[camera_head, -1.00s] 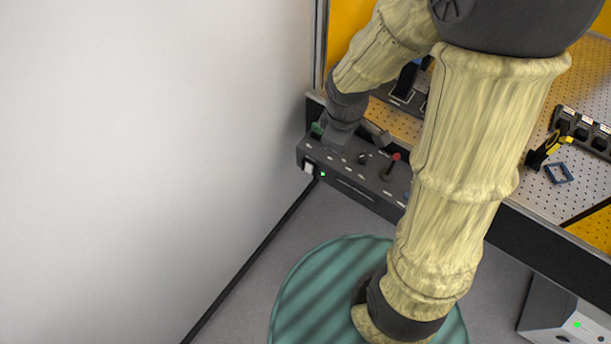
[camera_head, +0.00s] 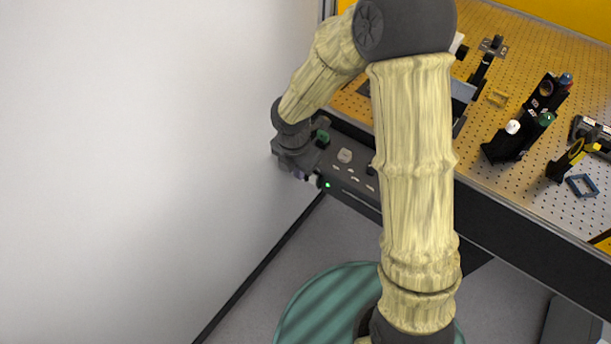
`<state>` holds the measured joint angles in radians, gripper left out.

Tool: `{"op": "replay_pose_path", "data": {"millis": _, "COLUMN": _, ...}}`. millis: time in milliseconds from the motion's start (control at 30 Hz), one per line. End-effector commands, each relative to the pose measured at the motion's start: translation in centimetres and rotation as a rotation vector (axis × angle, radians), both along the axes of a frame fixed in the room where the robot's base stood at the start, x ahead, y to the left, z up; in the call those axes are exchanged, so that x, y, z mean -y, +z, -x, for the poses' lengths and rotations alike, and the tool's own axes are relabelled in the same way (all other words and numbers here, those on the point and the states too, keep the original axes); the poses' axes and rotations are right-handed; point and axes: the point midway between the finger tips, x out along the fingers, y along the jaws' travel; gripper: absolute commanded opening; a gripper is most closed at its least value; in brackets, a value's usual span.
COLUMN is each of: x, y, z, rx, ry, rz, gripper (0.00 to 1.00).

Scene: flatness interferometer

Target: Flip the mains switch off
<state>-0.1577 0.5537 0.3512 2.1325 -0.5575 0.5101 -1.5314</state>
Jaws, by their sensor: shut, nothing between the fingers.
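The dark control box (camera_head: 352,191) sits along the front left edge of the perforated table. A small pale switch (camera_head: 314,180) is on the left end of its front face, beside a lit green lamp (camera_head: 327,185). I take this to be the mains switch; its rocker position is too small to tell. My gripper (camera_head: 301,175) is shut and empty, at the left end of the box just left of the switch. I cannot tell whether it touches the switch. My wrist hides the box's left end.
The white wall (camera_head: 150,150) is close on the left.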

Motion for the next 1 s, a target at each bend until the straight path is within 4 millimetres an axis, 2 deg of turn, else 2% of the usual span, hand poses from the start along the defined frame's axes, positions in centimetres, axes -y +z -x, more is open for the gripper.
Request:
{"op": "replay_pose_path", "data": {"millis": 667, "x": 0.5, "y": -10.0, "z": -0.6, "rx": -0.003, "ry": 0.0, "rz": 0.003, "gripper": 0.0}}
{"op": "replay_pose_path", "data": {"millis": 800, "x": 1.9, "y": -9.8, "z": -2.3, "rx": -0.001, "ry": -0.005, "rz": 0.0, "gripper": 0.0}}
{"op": "replay_pose_path", "data": {"millis": 1000, "x": 3.0, "y": -10.1, "z": -3.7, "rx": -0.001, "ry": -0.006, "rz": 0.0, "gripper": 0.0}}
